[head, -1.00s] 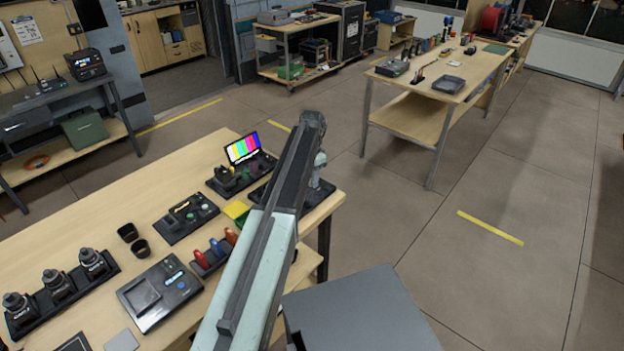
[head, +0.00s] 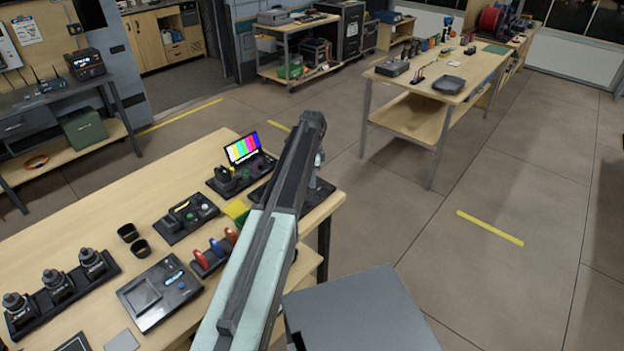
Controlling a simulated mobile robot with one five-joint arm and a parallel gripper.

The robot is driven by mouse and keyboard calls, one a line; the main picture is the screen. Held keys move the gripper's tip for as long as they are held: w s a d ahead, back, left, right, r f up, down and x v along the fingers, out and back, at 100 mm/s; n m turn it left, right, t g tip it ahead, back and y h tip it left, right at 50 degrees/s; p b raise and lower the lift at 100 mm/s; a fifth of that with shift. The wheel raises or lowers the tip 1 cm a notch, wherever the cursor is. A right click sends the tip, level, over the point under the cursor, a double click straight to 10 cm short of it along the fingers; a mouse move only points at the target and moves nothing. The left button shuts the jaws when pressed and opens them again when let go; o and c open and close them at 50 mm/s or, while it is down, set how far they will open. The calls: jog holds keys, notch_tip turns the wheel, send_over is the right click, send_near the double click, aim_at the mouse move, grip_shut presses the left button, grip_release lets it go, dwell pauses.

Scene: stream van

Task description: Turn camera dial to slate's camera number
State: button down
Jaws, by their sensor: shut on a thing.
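My gripper (head: 317,172) points down at the near table's right corner, mostly hidden behind my arm. Only a small pale part of it shows, and its fingertips are out of sight. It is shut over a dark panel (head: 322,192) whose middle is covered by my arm. The camera dial is hidden there, and its setting cannot be read. A small monitor with colour bars (head: 243,149) stands just left of the panel. I cannot make out the slate or its number.
On the near table are a control box with a green button (head: 189,215), colored handles in a rack (head: 215,253), a grey device (head: 160,293), two black cups (head: 128,233), and a rack of lenses (head: 60,287). A yellow item (head: 236,212) lies beside my arm. Open floor lies right.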

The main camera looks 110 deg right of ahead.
jog(key=shift+s, duration=0.1)
jog(key=c, duration=1.2)
grip_release()
jog(key=shift+r, duration=0.1)
notch_tip(320, 180, up, 8)
jog(key=p, duration=0.7)
jog(key=shift+f+p, duration=0.2)
jog(key=shift+p, duration=0.2)
